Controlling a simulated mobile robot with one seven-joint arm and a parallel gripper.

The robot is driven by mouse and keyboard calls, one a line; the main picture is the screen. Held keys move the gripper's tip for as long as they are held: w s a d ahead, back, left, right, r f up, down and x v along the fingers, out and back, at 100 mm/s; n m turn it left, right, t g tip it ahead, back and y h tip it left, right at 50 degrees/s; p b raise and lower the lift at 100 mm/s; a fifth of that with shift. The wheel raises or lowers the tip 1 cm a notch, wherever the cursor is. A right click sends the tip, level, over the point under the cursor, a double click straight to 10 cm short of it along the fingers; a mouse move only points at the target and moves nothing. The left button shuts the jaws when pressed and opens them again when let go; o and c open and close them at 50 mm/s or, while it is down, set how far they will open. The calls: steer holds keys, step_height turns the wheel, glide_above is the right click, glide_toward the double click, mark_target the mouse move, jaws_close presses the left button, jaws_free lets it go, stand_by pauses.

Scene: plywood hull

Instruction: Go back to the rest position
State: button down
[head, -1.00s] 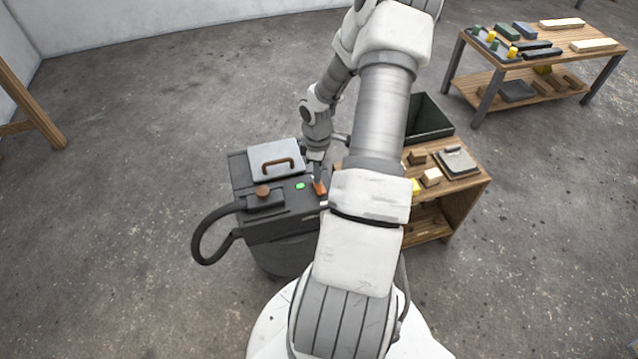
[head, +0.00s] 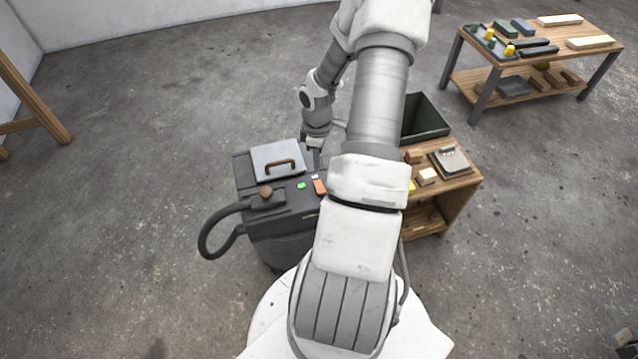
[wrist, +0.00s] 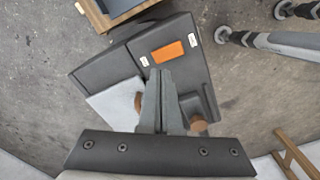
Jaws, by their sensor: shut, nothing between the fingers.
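My gripper (head: 314,148) hangs from my arm above the back edge of a dark grey shop machine. Its fingers are together and empty; in the wrist view the closed fingertips (wrist: 158,78) lie over the machine's top. The machine (head: 285,222) has a light grey lid (head: 274,154) with a brown handle, a brown knob (head: 265,191), a lit green button (head: 301,185) and an orange rocker (head: 320,187). The orange rocker (wrist: 167,52) shows fully in the wrist view between two white labels, apart from the fingertips. The lid is partly hidden there by the gripper.
A black hose (head: 208,228) loops off the machine's left side. A wooden bench (head: 458,183) with blocks and a clipboard stands right of my arm, a dark open bin (head: 425,118) behind it. A table (head: 560,42) with parts stands farther right.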

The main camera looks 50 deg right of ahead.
stand_by(0.3)
steer(key=w+a+r+m+t+h+p, duration=0.15)
steer(key=a+r, duration=0.25)
steer(key=r, duration=0.9)
steer(key=w+a+r+m+t+h, duration=0.1)
steer(key=w+a+r+t+h, duration=0.2)
steer(key=r, duration=1)
steer(key=w+a+r+m+t+h+p, duration=0.15)
steer(key=a+r, duration=0.35)
steer(key=r, duration=0.8)
steer(key=s+a+r+m+t+y, duration=0.1)
steer(key=s+a+r+y, duration=0.1)
steer(key=s+a+r, duration=0.3)
steer(key=s+a+f+m+g+y+b, duration=0.1)
steer(key=s+a+f+y+b, duration=0.1)
steer(key=s+a+f, duration=0.3)
steer(key=s+a+f+y+b, duration=0.1)
steer(key=s+a+f+y, duration=0.15)
steer(key=s+a, duration=0.4)
step_height(320, 180, up, 19)
steer(key=a+p, duration=0.1)
steer(key=p, duration=1.8)
